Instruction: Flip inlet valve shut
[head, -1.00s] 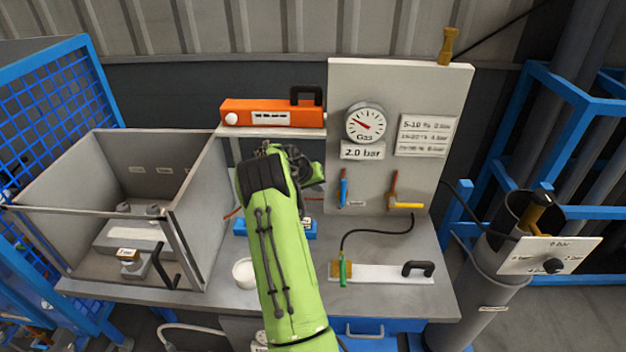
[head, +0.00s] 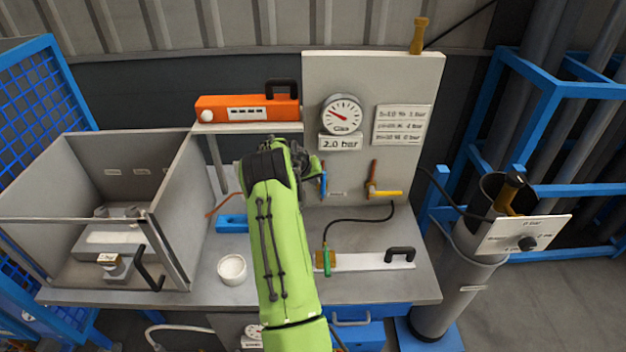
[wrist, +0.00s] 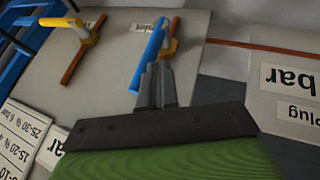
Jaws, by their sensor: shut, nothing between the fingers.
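The inlet valve has a blue handle (wrist: 148,55), seen in the wrist view beside a small label (wrist: 143,27) that appears to read "Inlet". The handle lies roughly along its copper-coloured pipe. In the head view the blue handle (head: 323,181) shows only in part, at the right edge of my gripper (head: 312,174). In the wrist view my gripper (wrist: 157,72) is shut and empty. Its fingertips overlap the blue handle in the picture, close beside or in front of it. I cannot tell whether they touch.
A second valve with a yellow handle (head: 387,194) sits to the right on the grey panel (head: 390,75), its handle crosswise to its pipe. A gauge (head: 342,115) hangs above. Below are a white plate with a black grip (head: 375,261) and a hose. An open-topped box (head: 40,215) stands left.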

